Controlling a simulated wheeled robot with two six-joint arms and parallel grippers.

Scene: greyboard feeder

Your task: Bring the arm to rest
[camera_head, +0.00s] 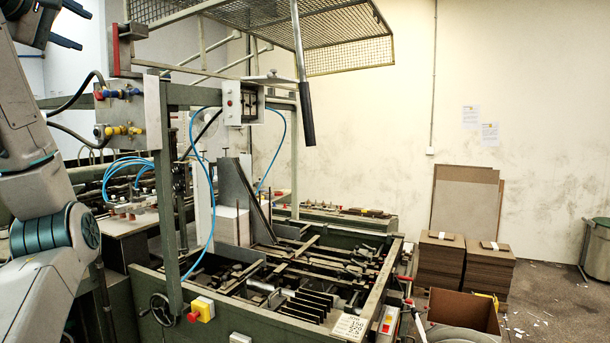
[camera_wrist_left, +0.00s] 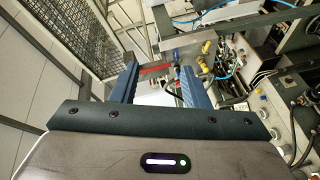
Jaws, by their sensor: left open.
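My left arm rises along the left edge of the head view. My left gripper (camera_head: 75,26) is at the top left corner, above and to the left of the feeder machine (camera_head: 172,190). Its two dark fingers are apart with nothing between them. In the left wrist view the two blue-grey fingers of the left gripper (camera_wrist_left: 160,82) are spread and empty. Beyond them the red block and the valve box with yellow fittings (camera_wrist_left: 206,58) show. My right gripper is not in view.
A mesh guard (camera_head: 350,52) hangs over the machine, with a black-gripped lever (camera_head: 307,115) below it. Blue hoses (camera_head: 207,180) loop beside the post. Cardboard stacks (camera_head: 440,258) and an open box (camera_head: 463,312) stand at the right.

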